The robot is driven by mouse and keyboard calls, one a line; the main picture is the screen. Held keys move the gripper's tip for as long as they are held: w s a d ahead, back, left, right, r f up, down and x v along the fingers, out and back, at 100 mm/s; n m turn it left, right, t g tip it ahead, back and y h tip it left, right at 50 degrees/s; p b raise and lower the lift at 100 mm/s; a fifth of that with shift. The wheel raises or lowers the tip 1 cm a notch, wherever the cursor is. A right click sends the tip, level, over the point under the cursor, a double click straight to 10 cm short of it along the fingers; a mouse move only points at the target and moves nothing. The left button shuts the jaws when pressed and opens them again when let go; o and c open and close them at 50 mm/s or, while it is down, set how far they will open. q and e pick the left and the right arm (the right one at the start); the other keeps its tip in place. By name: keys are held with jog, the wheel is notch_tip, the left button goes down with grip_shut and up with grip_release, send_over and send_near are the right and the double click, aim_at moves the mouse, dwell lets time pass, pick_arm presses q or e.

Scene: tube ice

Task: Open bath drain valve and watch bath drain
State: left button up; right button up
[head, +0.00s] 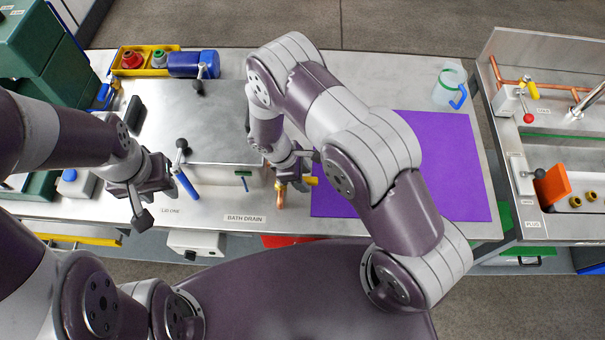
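The bath (195,120) is a steel box with a flat steel top on the left part of the bench. A "BATH DRAIN" label (245,218) is on the bench's front edge. The drain valve, with a copper spout (281,198) and a yellow handle (311,181), is at the bath's front right corner. My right gripper (291,176) is right at the valve; its fingers overlap the valve, so I cannot tell whether it grips the handle. My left gripper (150,190) is open and empty, left of a blue handle (187,186) at the bath's front. The water inside is hidden.
A purple mat (450,165) lies right of the bath, partly behind my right arm. A clear jug (447,88) stands behind it. A yellow tray (122,68) and blue bottle (190,64) are behind the bath. A steel station with an orange block (552,187) is at far right.

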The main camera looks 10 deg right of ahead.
grip_shut()
